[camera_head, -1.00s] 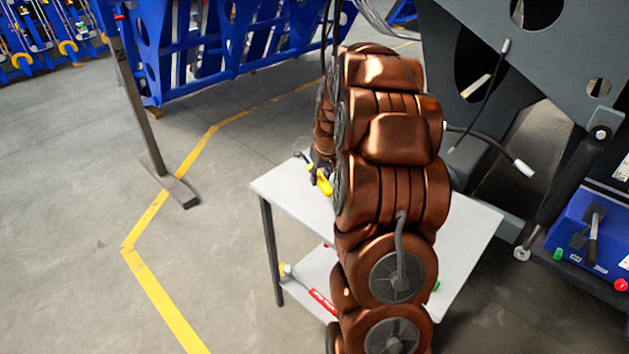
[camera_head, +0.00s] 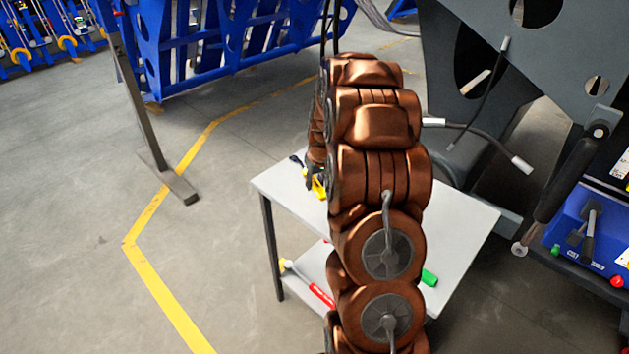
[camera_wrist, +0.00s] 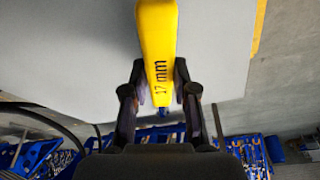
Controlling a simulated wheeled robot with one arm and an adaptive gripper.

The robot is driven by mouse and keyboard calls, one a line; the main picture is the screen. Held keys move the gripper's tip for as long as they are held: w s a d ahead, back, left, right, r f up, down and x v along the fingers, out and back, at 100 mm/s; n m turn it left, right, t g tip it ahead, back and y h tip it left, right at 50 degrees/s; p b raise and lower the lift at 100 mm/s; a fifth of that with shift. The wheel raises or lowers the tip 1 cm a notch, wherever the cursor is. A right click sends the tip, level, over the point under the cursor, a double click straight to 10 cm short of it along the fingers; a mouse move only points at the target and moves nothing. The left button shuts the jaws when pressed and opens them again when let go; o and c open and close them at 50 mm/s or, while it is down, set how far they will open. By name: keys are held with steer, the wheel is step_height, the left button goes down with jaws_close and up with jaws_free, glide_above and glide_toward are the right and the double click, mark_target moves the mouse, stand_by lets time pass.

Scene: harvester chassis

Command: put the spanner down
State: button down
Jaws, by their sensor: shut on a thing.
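The spanner (camera_wrist: 157,40) has a yellow handle marked "17 mm" and shows in the wrist view, running up from between my gripper's fingers to the top edge. My gripper (camera_wrist: 160,100) is shut on it. In the head view a yellow part of the spanner (camera_head: 318,188) and a dark end show over the left side of the white table top (camera_head: 285,190). My gripper is mostly hidden behind my arm there. The wrist view shows the pale table top (camera_wrist: 80,50) behind the spanner. I cannot tell whether the spanner touches it.
A green object (camera_head: 429,277) lies on the table's right part. A red-handled tool (camera_head: 320,295) lies on the lower shelf. The grey chassis (camera_head: 540,50) stands close behind the table at right. A blue box with a lever (camera_head: 590,240) is at far right.

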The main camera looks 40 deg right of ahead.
steer(key=c, duration=0.9)
jaws_free()
steer(key=b+v, duration=0.1)
steer(key=v, duration=1.1)
steer(key=shift+b, duration=0.4)
steer(key=s+a+r+n+g+y, duration=0.1)
steer(key=s+a, duration=0.6)
steer(key=a, duration=0.4)
steer(key=s+a+r+n+g, duration=0.1)
steer(key=s+a, duration=0.5)
steer(key=a, duration=0.4)
steer(key=s+a+g, duration=0.1)
steer(key=s+a, duration=0.2)
steer(key=s, duration=0.3)
steer(key=s+a+f+g, duration=0.1)
steer(key=s+a, duration=0.1)
steer(key=s, duration=0.5)
steer(key=s+a+n+g, duration=0.1)
steer(key=s+a, duration=0.2)
steer(key=s, duration=0.3)
steer(key=shift+s+a+f, duration=0.3)
steer(key=shift+s+f, duration=0.05)
steer(key=shift+f, duration=0.05)
